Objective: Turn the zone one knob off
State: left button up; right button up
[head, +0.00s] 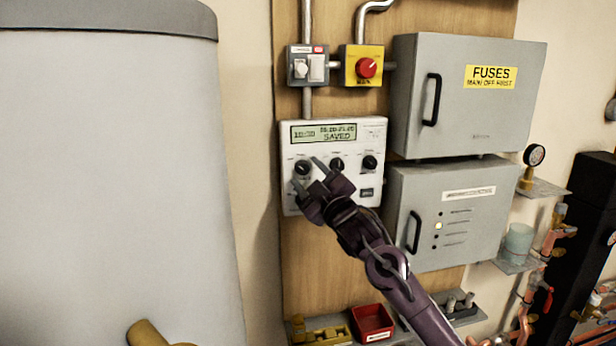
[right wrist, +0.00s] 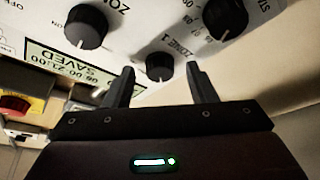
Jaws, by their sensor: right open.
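The white controller (head: 345,197) is mounted on a wooden board and has a row of dark round knobs below its display. My right gripper (head: 308,174) is open in front of the left knob (head: 302,167), with a finger on either side of it. In the right wrist view a small dark knob (right wrist: 160,66) by the label "ZONE 1" shows between the open fingertips (right wrist: 160,80). I cannot tell whether the fingers touch it. Its pointer setting is not clear. My left gripper is not in view.
The middle knob (head: 337,164) and right knob (head: 370,163) are close by on the same panel. The display (head: 323,132) reads "SAVED". A grey fuse box (head: 468,95) and a grey tank (head: 110,180) flank the panel.

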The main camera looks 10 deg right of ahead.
jog(key=b+v, duration=0.2)
jog(key=v, duration=0.5)
jog(key=shift+s+f, duration=0.1)
